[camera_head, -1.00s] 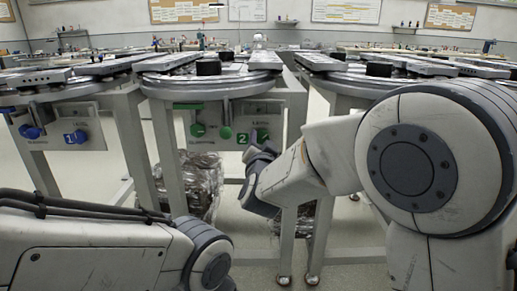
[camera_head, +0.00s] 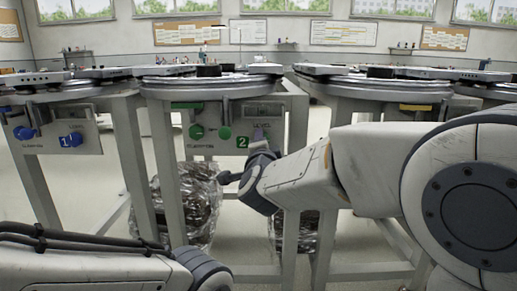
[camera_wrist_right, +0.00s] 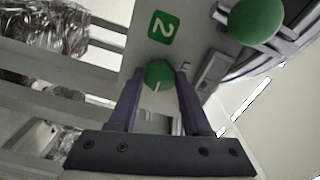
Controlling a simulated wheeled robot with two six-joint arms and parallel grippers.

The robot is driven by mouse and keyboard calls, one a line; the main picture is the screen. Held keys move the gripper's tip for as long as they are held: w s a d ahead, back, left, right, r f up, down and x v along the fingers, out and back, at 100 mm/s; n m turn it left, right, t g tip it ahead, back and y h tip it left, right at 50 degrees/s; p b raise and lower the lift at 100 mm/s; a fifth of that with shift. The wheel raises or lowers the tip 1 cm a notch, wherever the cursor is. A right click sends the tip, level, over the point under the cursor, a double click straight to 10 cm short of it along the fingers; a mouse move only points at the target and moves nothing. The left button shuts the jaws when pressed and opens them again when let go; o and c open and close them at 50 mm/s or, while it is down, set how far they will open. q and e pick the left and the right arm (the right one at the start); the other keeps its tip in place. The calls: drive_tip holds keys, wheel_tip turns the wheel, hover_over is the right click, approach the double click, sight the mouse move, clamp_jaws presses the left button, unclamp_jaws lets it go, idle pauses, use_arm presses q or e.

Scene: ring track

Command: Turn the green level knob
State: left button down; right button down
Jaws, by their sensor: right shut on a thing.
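The green level knob (camera_wrist_right: 158,75) is on the front panel (camera_head: 205,141) of the middle table, beside the green "2" label (camera_wrist_right: 163,28). In the right wrist view my right gripper (camera_wrist_right: 156,73) has its purple fingers on both sides of this knob and is shut on it. A pale mark shows on the knob's face. In the head view my right gripper (camera_head: 262,136) is at the panel's right part and hides the level knob. My left arm shows at the lower left; its gripper is out of view.
A left panel has blue knobs (camera_head: 72,139). Table legs (camera_head: 296,190) and a wrapped bundle (camera_head: 198,205) stand below.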

idle(0.3)
drive_tip(key=shift+c, duration=1.7)
unclamp_jaws()
drive_tip(key=shift+s, duration=0.1)
drive_tip(key=s+p, duration=0.3)
drive_tip(key=s, duration=0.7)
drive_tip(key=shift+s, duration=0.2)
